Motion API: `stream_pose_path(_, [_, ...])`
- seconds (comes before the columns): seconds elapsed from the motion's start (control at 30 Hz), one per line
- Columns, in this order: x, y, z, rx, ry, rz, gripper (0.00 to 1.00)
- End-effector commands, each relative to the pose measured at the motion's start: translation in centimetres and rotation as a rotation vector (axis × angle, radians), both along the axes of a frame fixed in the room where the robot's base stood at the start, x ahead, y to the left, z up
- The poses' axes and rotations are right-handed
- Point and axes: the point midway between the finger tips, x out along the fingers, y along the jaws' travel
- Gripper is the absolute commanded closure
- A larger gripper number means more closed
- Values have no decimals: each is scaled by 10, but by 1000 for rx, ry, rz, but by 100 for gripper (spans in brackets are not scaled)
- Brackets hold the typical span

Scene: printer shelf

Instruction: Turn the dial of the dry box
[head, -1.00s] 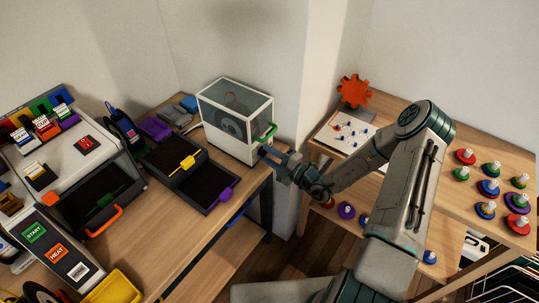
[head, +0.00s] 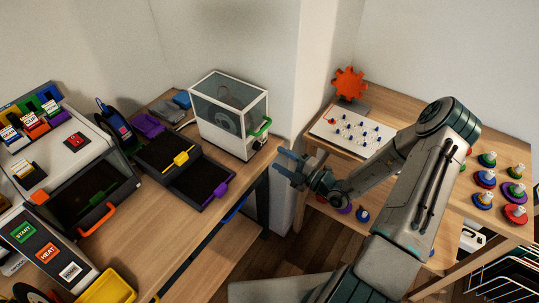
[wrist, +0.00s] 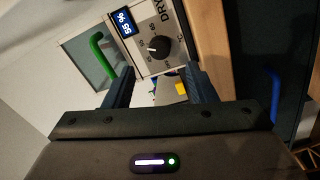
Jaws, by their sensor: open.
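The dry box (head: 203,112) is a white-framed case with dark clear panels and a green handle (head: 262,127), standing at the table's right end. Its black dial (wrist: 157,47) has a white pointer and sits beside a small blue display (wrist: 122,22) in the wrist view. The green handle also shows there (wrist: 101,55). In the head view the dial is a small dark spot (head: 258,144) below the handle. My gripper (head: 281,163) is open and empty, just right of the dry box, apart from it. In the wrist view the dial appears beyond and between my fingertips (wrist: 160,78).
Dark trays with a yellow handle (head: 181,159) and a purple handle (head: 220,189) lie left of the dry box. A wall corner stands behind my gripper. A wooden shelf at the right holds a white pegged board (head: 330,128), a red gear (head: 350,83) and several coloured spools.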

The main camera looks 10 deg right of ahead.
Motion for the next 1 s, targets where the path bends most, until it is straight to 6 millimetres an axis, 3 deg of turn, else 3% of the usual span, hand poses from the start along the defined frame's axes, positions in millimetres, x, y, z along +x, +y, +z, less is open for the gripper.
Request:
stream_pose_path(0.1, [-18, -22, -3, 0, 0, -4, 49])
stream_pose_path(0.33, [-39, -45, -4, 1, 0, -1, 49])
stream_pose_path(1.0, [-44, -49, -2, -4, -4, 5, 49])
